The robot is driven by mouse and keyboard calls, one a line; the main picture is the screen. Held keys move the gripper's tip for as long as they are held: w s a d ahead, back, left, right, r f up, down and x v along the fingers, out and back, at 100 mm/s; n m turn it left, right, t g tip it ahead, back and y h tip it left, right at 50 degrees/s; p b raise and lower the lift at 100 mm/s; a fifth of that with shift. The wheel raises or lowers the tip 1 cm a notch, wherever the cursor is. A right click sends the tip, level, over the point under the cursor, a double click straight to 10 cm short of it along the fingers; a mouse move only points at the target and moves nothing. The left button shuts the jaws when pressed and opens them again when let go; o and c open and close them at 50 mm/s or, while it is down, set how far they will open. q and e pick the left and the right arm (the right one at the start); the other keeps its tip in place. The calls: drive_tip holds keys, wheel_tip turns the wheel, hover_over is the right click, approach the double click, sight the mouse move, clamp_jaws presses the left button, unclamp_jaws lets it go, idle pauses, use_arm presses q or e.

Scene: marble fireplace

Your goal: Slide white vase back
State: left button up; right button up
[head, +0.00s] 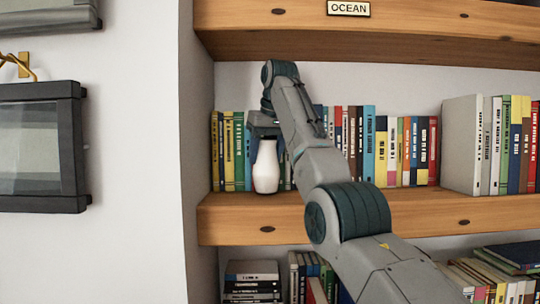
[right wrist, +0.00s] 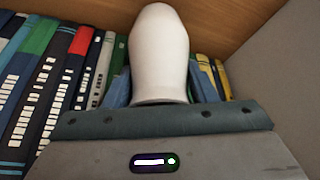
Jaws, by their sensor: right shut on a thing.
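The white vase (head: 266,168) stands upright on the middle wooden shelf near its left end, in front of a row of books. My right gripper (head: 265,138) comes down from above and is shut on the upper part of the vase. In the right wrist view the vase (right wrist: 160,55) is between the two blue fingers (right wrist: 160,88). The vase's neck is hidden by the gripper in the head view. My left gripper is not in view.
Books (head: 400,150) line the back of the middle shelf (head: 380,215), right behind the vase. The alcove's side wall (head: 195,140) is close on the left. An upper shelf (head: 400,30) marked OCEAN hangs above my arm. Bare shelf front runs to the right.

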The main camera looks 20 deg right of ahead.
sight(277, 157)
drive_tip(key=shift+s+d+r, duration=0.1)
drive_tip(key=shift+s+d, duration=0.15)
drive_tip(key=shift+s, duration=0.25)
drive_tip(key=shift+d+b, duration=0.5)
drive_tip(key=shift+b, duration=0.05)
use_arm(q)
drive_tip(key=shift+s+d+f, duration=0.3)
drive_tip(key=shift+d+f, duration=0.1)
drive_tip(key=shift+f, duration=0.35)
use_arm(e)
drive_tip(key=shift+s+d, duration=0.1)
drive_tip(key=shift+d, duration=0.1)
use_arm(q)
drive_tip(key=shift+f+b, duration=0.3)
drive_tip(key=shift+b, duration=0.15)
use_arm(e)
drive_tip(key=shift+s+d, duration=0.2)
drive_tip(key=shift+d, duration=0.15)
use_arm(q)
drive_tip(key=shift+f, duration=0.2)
use_arm(e)
drive_tip(key=shift+d, duration=0.3)
drive_tip(key=o, duration=1.3)
drive_tip(key=shift+s, duration=0.15)
drive_tip(key=shift+c, duration=0.2)
